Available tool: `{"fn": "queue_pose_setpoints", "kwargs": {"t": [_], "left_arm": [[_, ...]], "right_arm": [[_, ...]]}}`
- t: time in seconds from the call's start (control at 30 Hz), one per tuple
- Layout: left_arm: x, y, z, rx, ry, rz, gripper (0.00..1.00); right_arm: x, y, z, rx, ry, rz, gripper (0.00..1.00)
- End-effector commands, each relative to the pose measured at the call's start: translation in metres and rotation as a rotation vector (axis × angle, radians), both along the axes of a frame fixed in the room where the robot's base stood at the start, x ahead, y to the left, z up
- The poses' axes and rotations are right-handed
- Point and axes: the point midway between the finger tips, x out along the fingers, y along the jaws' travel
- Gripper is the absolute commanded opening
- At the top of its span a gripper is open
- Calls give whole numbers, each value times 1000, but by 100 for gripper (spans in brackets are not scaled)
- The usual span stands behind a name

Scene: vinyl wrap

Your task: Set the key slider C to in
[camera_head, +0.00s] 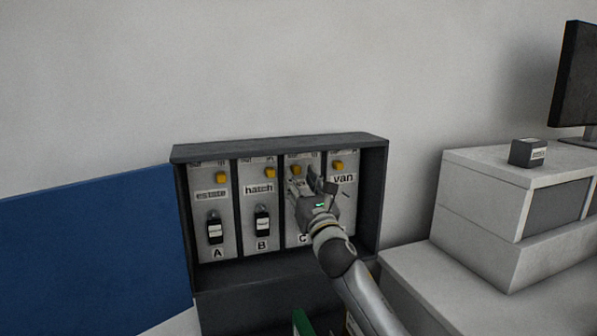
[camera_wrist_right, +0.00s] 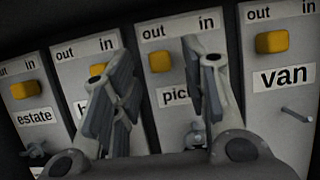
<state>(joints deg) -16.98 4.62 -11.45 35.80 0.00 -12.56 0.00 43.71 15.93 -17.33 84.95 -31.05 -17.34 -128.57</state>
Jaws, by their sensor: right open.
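A dark key cabinet (camera_head: 280,149) hangs against the wall with several upright panels. Slider C's yellow knob (camera_head: 296,170) is on the third panel, toward its left side. In the right wrist view this knob (camera_wrist_right: 160,62) sits under the word "out", with "in" to its right. My right gripper (camera_head: 308,182) is in front of panel C, its fingers pointing at the panel. In the right wrist view the gripper (camera_wrist_right: 160,60) is open and empty, with the knob seen between its fingers. The gripper hides much of panel C's lower part. My left gripper is out of view.
Yellow knobs of A (camera_head: 221,177), B (camera_head: 270,173) and the van panel (camera_head: 337,165) are close by. Black key fobs hang on A (camera_head: 215,231) and B (camera_head: 262,221). A blue panel (camera_head: 90,255) stands left; a grey unit (camera_head: 500,205) stands right.

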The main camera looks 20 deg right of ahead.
Motion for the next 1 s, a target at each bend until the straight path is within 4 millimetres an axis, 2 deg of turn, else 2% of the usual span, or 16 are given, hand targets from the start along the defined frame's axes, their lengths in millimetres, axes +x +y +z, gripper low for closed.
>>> {"fn": "queue_pose_setpoints", "kwargs": {"t": [0.07, 0.17, 0.43, 0.57, 0.9, 1.0], "left_arm": [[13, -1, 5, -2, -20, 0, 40], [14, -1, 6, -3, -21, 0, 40], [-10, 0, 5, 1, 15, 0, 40], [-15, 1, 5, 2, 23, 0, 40], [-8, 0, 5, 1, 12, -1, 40], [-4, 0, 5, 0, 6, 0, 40]], "right_arm": [[8, 0, 4, 4, 1, -1, 41], [14, 0, 7, 2, 0, 0, 41], [18, 1, 7, 1, 1, 0, 41], [18, 1, 7, 1, 1, 0, 41], [18, 1, 7, 1, 1, 0, 0], [18, 1, 7, 1, 1, 0, 0]]}}
